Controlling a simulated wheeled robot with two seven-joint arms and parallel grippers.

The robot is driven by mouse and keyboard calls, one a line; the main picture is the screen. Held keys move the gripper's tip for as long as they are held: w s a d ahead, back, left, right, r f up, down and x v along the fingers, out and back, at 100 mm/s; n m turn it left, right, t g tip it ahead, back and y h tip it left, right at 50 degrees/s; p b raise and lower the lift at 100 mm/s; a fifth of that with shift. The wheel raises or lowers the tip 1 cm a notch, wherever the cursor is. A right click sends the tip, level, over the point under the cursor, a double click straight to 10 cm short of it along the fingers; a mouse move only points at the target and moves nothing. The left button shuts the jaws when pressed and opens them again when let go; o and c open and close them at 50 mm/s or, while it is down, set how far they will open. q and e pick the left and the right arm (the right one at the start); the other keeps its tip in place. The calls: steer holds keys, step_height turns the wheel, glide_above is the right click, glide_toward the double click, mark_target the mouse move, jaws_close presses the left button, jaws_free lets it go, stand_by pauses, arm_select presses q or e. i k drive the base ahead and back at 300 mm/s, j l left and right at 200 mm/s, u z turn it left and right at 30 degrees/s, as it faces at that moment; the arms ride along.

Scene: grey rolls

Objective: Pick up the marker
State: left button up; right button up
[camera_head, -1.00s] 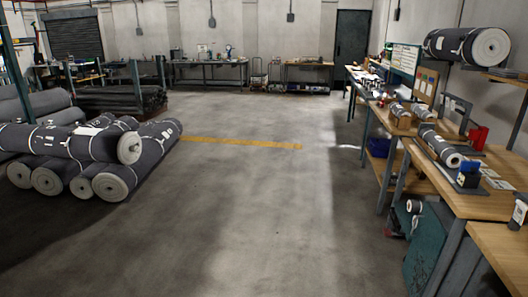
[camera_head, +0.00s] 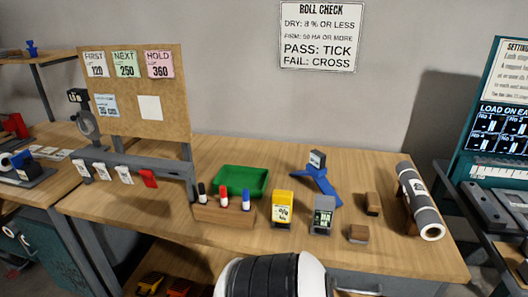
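Three upright markers stand in a small wooden block holder (camera_head: 222,214) on the wooden bench. From left to right they are a black-capped marker (camera_head: 202,193), a red-capped marker (camera_head: 223,197) and a blue-capped marker (camera_head: 246,200). Their lower ends are hidden in the holder. Neither of my grippers shows in the view.
A green tray (camera_head: 240,181) lies behind the holder. A yellow device (camera_head: 283,209), a grey device (camera_head: 322,215), a blue stand (camera_head: 318,187) and small wooden blocks (camera_head: 357,234) are to its right. A roll (camera_head: 418,200) lies near the right end. A pegboard (camera_head: 135,90) rises at left.

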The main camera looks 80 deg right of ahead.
mark_target(200, 186)
steer(key=z, duration=2.1)
steer(key=i+j, duration=0.1)
steer(key=j, duration=0.15)
